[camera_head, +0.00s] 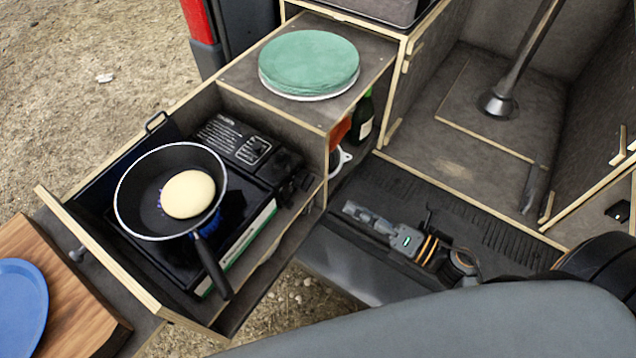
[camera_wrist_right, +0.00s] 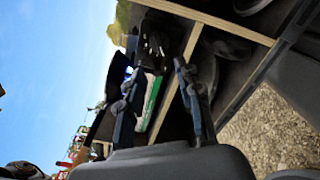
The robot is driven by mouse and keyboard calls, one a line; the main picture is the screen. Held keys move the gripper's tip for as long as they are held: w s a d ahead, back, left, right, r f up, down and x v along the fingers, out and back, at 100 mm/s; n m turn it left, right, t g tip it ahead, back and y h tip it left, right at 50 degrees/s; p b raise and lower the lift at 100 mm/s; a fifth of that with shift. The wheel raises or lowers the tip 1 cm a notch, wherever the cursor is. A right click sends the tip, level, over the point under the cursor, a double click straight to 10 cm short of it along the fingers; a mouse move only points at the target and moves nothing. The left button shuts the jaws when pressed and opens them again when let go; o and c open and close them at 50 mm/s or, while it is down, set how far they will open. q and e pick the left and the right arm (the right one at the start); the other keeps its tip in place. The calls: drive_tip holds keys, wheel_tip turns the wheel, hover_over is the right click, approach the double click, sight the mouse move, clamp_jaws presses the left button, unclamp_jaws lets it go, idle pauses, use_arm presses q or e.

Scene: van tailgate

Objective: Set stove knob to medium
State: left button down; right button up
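The black portable stove (camera_head: 252,150) sits in the pulled-out drawer. Its knob (camera_head: 291,188) is a small dark shape at the stove's right end; its setting cannot be read. A frying pan (camera_head: 140,200) with a round pale pancake (camera_head: 188,194) stands on the burner, and blue flame shows beneath it. My right gripper (camera_head: 350,210) is right of the drawer, apart from the knob. In the right wrist view, my right gripper (camera_wrist_right: 158,72) has its fingers spread with nothing held, and the stove's dark end (camera_wrist_right: 155,42) appears beyond them. My left gripper is not in view.
A cabinet with a green round cushion-like item (camera_head: 309,62) rises behind the stove's right end. A wooden board (camera_head: 85,310) with a blue plate (camera_head: 20,305) is at left. Bottles (camera_head: 363,117) stand in the cabinet.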

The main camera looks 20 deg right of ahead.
sight(311, 185)
drive_tip(key=p+x, duration=0.2)
drive_tip(key=x, duration=0.8)
drive_tip(key=shift+w+a, duration=0.15)
clamp_jaws()
